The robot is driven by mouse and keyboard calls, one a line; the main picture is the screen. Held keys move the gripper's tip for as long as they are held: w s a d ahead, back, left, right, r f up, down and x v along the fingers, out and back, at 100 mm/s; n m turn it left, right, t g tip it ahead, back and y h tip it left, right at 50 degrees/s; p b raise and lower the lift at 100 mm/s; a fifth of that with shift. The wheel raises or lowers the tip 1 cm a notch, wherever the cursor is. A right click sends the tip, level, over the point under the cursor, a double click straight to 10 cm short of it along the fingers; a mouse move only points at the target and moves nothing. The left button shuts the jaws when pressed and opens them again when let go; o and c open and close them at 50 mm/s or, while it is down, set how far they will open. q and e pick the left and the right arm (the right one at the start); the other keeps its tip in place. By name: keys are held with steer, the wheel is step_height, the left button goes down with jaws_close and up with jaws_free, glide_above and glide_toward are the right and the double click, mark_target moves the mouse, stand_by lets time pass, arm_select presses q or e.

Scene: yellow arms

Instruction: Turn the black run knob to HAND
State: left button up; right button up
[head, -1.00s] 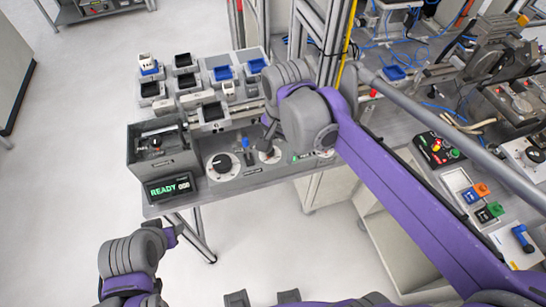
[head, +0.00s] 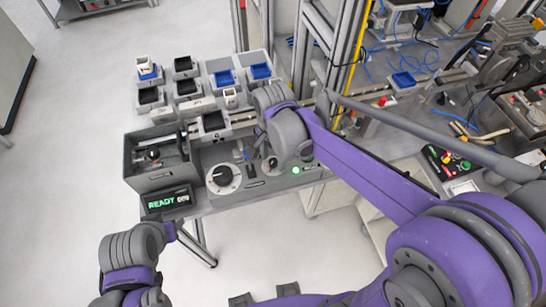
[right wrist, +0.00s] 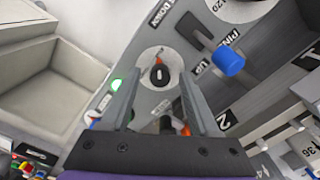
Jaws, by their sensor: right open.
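The black run knob (right wrist: 160,74) sits on a white round plate (right wrist: 146,66) in the right wrist view, with a white mark on its top. Its position labels are not readable. My right gripper (right wrist: 158,84) is open and empty. In that view its two fingertips appear on either side of the knob, apart from it; the height gap is hard to judge. In the head view, my right gripper (head: 262,150) is over the front panel, and the wrist hides most of the knob's plate (head: 270,166). My left arm shows at lower left; its gripper is not visible.
A lever with a blue cap (right wrist: 228,62) stands right of the knob, near a PIN UP label. A lit green button (right wrist: 115,85) is to its left. A larger dial (head: 222,178) and a READY display (head: 168,200) are on the bench's left. Trays (head: 222,78) stand behind.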

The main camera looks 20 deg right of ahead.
jaws_close()
stand_by(0.3)
arm_select(q)
steer(key=shift+s+f, duration=0.1)
steer(key=shift+f, duration=0.1)
arm_select(e)
steer(key=shift+n, duration=0.4)
steer(key=n, duration=0.2)
steer(key=shift+n+b, duration=0.4)
steer(key=n, duration=0.4)
steer(key=shift+n+b, duration=0.3)
steer(key=shift+b, duration=0.1)
steer(key=n, duration=0.4)
steer(key=shift+n, duration=0.3)
arm_select(q)
steer(key=f, duration=0.1)
steer(key=s+f+b, duration=0.1)
steer(key=f, duration=0.1)
steer(key=shift+s+f, duration=0.1)
steer(key=shift+f, duration=0.05)
arm_select(e)
steer(key=n, duration=0.4)
steer(key=shift+n, duration=0.7)
